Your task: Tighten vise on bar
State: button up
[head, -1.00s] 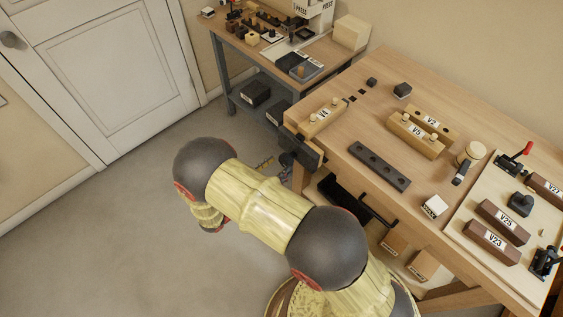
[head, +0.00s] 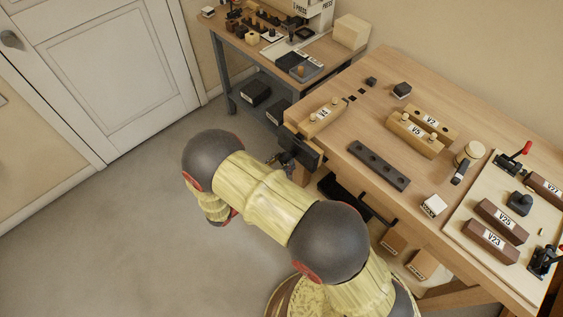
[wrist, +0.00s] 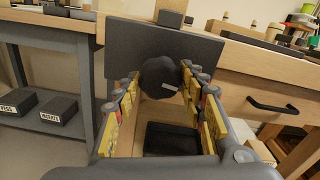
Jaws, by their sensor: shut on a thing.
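The vise's dark front jaw (head: 302,149) is at the left front corner of the bench, and its broad dark plate (wrist: 125,42) fills the upper middle of the wrist view. A dark round knob (wrist: 158,72) with a small pale mark stands out from the plate. My gripper (wrist: 161,80) has its yellow-padded fingers on both sides of this knob and is shut on it. In the head view my gripper is small and partly hidden by my arm. A dark block (wrist: 170,19) shows above the plate's top edge; I cannot tell whether it is the bar.
A wooden block marked V4 (head: 322,117) lies on the bench (head: 350,185) behind the vise. A drawer with a black handle (wrist: 273,105) is right of the vise. A grey side bench (wrist: 58,58) stands left. The floor (head: 100,230) at left is clear.

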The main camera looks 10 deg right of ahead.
jog(key=c, duration=0.4)
jog(key=shift+m+b, duration=0.75)
jog(key=shift+m, duration=0.95)
jog(key=shift+c, duration=0.2)
jog(key=shift+m+b, duration=0.9)
jog(key=shift+m, duration=0.8)
jog(key=shift+f+m+b, duration=0.1)
jog(key=shift+m+b, duration=0.35)
jog(key=shift+m, duration=0.25)
jog(key=shift+d+m+b, duration=0.1)
jog(key=shift+m+b, duration=0.4)
jog(key=shift+m, duration=0.5)
jog(key=shift+w, duration=0.1)
